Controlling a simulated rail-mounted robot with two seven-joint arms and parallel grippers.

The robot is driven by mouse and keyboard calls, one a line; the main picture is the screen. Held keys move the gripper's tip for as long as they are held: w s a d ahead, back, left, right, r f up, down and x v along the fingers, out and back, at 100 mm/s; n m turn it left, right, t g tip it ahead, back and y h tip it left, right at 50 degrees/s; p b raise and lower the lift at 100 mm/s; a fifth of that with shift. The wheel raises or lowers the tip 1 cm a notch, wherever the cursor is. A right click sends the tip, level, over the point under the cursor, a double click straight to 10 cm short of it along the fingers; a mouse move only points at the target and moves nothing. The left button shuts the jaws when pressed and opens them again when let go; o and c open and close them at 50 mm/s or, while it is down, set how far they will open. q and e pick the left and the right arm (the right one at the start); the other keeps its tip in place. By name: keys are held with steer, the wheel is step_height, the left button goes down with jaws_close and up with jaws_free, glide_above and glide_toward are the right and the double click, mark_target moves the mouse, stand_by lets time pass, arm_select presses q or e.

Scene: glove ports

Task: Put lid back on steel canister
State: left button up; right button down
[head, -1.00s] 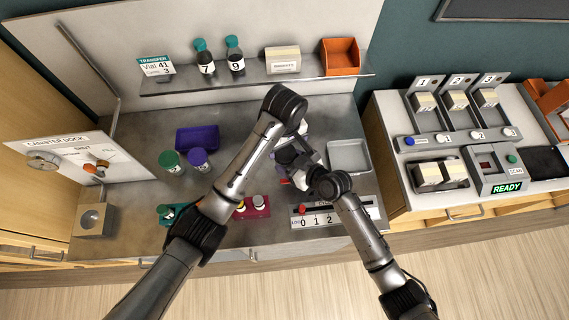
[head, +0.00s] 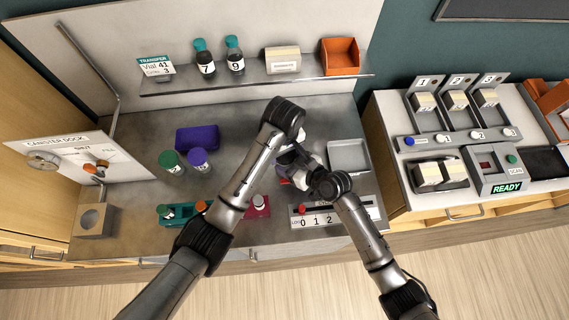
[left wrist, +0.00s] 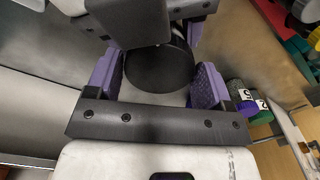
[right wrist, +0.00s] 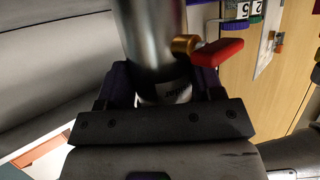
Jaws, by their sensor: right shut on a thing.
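The steel canister (right wrist: 150,40) fills the middle of the right wrist view, with a red-handled valve (right wrist: 217,52) on its side. My right gripper (right wrist: 160,92) is shut on its body. A round black disc, which looks like the lid (left wrist: 158,68), lies between the spread purple fingers of my left gripper (left wrist: 157,82) in the left wrist view. The fingers are wide apart, with the disc close to both. I cannot tell whether the disc sits on the canister. In the head view both grippers meet over the bench, and the arms mostly hide canister and lid.
A purple tray (head: 197,139) and green-capped (head: 171,161) and purple-capped (head: 198,159) vials stand left of the arms. A grey tray (head: 349,156) is close on the right. The canister dock (head: 75,155) is at far left. A shelf (head: 270,76) runs behind.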

arm_select(q)
steer(key=c, duration=0.6)
steer(key=m, duration=0.3)
steer(key=shift+c, duration=0.2)
steer(key=o, duration=1)
steer(key=shift+r, duration=0.1)
